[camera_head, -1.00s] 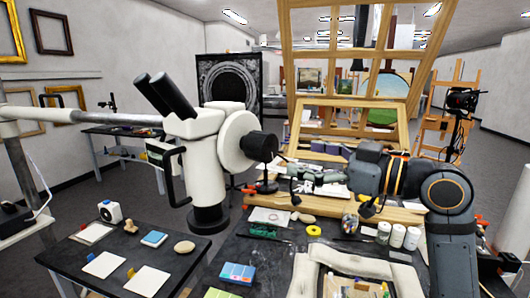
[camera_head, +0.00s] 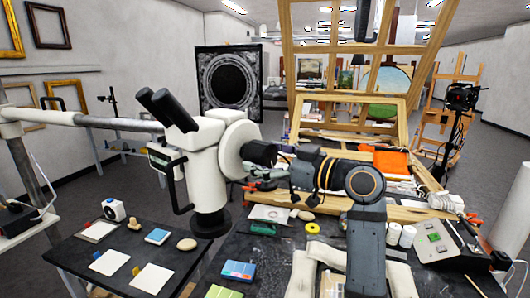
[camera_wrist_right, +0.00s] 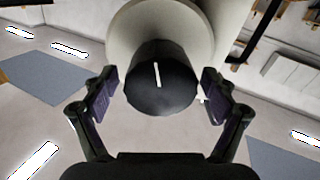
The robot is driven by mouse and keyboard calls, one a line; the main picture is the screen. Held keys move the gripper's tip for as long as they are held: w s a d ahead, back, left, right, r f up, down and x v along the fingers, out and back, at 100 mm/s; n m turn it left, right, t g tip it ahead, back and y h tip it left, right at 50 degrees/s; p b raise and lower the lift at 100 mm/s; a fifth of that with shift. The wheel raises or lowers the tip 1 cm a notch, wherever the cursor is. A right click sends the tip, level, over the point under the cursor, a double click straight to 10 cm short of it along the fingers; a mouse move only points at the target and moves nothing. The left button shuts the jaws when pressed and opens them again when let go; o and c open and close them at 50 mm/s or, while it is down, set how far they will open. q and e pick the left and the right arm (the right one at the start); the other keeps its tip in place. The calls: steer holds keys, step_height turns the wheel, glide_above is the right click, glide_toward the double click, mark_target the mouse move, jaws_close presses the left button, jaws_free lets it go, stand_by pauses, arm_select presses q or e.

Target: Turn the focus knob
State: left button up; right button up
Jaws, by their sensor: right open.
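The white microscope (camera_head: 207,170) stands on the dark bench, with black eyepieces at its upper left. Its focus knob (camera_head: 262,153) is a black cylinder on the right side of the round white housing. In the right wrist view the knob (camera_wrist_right: 165,95) faces me, its white index line upright, leaning slightly. My right gripper (camera_head: 268,174) is at the knob in the head view. In the wrist view its two fingers (camera_wrist_right: 158,92) stand open on either side of the knob, with gaps visible. My left gripper is not in view.
A dark table (camera_head: 105,250) with cards and small items is at the lower left. A wooden frame (camera_head: 350,115) stands behind the bench. White jars (camera_head: 400,235), a yellow ring (camera_head: 312,228) and a blue box (camera_head: 238,270) lie on the bench near my right arm.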

steer(key=c, duration=1.2)
steer(key=shift+o, duration=0.2)
steer(key=shift+m+p, duration=0.6)
steer(key=shift+m, duration=2.2)
steer(key=o, duration=1.2)
steer(key=shift+c, duration=0.2)
